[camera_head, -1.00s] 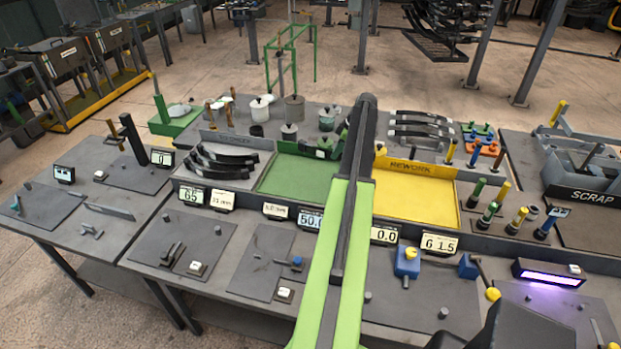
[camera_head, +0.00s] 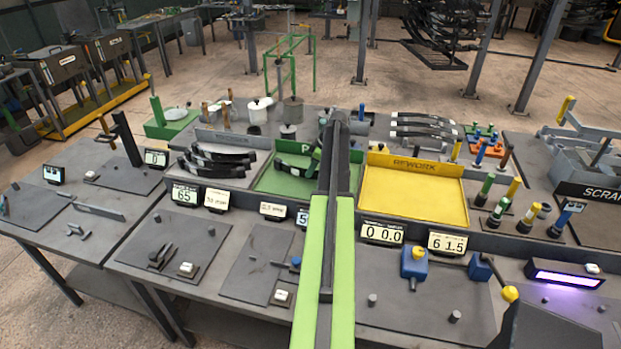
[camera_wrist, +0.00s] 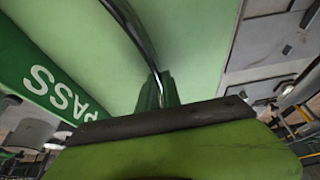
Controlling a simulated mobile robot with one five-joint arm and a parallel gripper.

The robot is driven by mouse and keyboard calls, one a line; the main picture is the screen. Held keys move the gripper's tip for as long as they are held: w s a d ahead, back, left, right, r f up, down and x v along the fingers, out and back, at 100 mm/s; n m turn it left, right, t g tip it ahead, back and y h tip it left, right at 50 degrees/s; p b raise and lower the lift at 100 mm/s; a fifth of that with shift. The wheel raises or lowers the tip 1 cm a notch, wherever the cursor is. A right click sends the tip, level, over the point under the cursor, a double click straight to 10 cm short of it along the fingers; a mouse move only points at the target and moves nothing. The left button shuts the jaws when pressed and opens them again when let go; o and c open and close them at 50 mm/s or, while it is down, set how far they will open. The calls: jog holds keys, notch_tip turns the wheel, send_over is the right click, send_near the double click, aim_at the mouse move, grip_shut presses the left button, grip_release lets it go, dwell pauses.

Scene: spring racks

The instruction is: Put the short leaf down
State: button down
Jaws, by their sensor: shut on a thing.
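The short leaf is a dark, curved strip (camera_wrist: 137,36) in the wrist view, running up from my gripper (camera_wrist: 158,90) over a pale green surface. My gripper is shut on it. The green PASS tray (camera_wrist: 45,85) lies below, with its lettered wall at left. In the head view the tray (camera_head: 275,180) is at middle, partly hidden by my arm. A dark strip (camera_head: 293,169) shows at its back; I cannot tell whether it touches the floor.
A rack of dark curved leaves (camera_head: 215,160) stands left of the green tray. The yellow REWORK tray (camera_head: 410,200) is empty at right. Several pots (camera_head: 257,113) stand behind. The SCRAP bin (camera_head: 590,190) is at far right.

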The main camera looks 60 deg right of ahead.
jog(key=shift+f, duration=0.25)
jog(key=c, duration=1.5)
grip_release()
jog(key=shift+c, duration=0.2)
jog(key=p+v, duration=1.1)
jog(key=v, duration=0.1)
